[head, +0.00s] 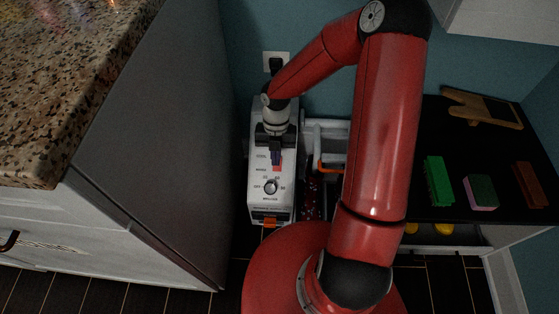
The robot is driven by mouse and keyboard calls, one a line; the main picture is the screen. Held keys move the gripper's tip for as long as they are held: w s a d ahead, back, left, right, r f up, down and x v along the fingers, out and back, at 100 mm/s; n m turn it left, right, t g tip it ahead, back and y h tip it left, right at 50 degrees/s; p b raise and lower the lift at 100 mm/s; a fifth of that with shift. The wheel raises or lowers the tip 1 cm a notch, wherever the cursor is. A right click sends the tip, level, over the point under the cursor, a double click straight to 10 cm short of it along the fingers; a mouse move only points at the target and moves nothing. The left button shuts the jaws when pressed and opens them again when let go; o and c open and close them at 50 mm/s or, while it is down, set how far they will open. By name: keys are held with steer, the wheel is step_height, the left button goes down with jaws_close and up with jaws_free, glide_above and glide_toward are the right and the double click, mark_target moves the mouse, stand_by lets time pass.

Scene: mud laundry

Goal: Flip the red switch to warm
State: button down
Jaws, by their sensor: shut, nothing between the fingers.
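The red switch (277,169) sits on the top face of a white appliance (259,205), between printed labels that are too small to read surely. A round dial (270,187) is just below it. My gripper (276,160) points down over the panel, shut and empty, with its fingertips at or just above the far side of the red switch. I cannot tell whether they touch it. The gripper hides part of the panel, and the switch's position is not clear.
A grey cabinet with a speckled countertop (60,80) stands close on the left. On the right, a black-topped surface (455,160) holds a green brush (438,181), a pink-green sponge (481,192) and a brown block (529,184). A wall outlet (283,58) is behind the appliance.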

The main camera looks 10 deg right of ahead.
step_height(320, 180, up, 6)
steer(key=shift+r, duration=0.1)
stand_by(0.5)
steer(key=s+d+r+m+t, duration=0.1)
steer(key=s+r+m+t, duration=0.1)
steer(key=s+r+m, duration=0.3)
steer(key=s+d+r+m+t, duration=0.1)
steer(key=s+r+m+t, duration=0.2)
steer(key=s+r+m, duration=0.3)
steer(key=s+d+r+m+t+h, duration=0.1)
steer(key=s+r+m+t, duration=0.2)
steer(key=r+m, duration=1.1)
steer(key=s+m, duration=0.2)
steer(key=m, duration=0.5)
steer(key=shift+s+d, duration=0.25)
steer(key=shift+s, duration=0.1)
